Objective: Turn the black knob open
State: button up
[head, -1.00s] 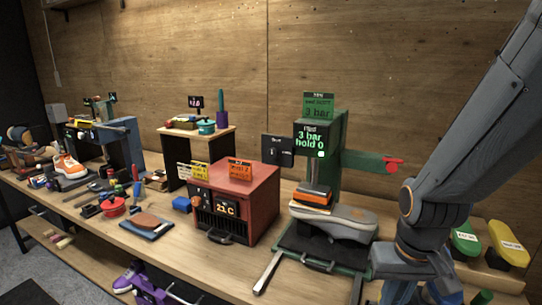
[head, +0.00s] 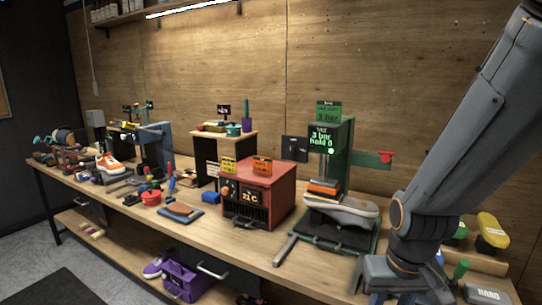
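A black panel (head: 294,149) stands left of the green press (head: 343,150). Any black knob on it is too small and dark to make out, so I cannot tell how it is turned. The red heater box (head: 280,190) has small dark controls at the left of its front and a lit orange display. The press display reads "3 bar hold 0". A grey sneaker (head: 342,212) with orange and black blocks on it sits under the press. My arm comes down at the right, in front of the bench; my gripper is not visible.
A purple bin (head: 188,280) is below. Floor at lower left is partly clear.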

aim_at(291, 150)
jog(key=u, duration=0.8)
jog(key=i, duration=0.45)
jog(key=z, duration=0.9)
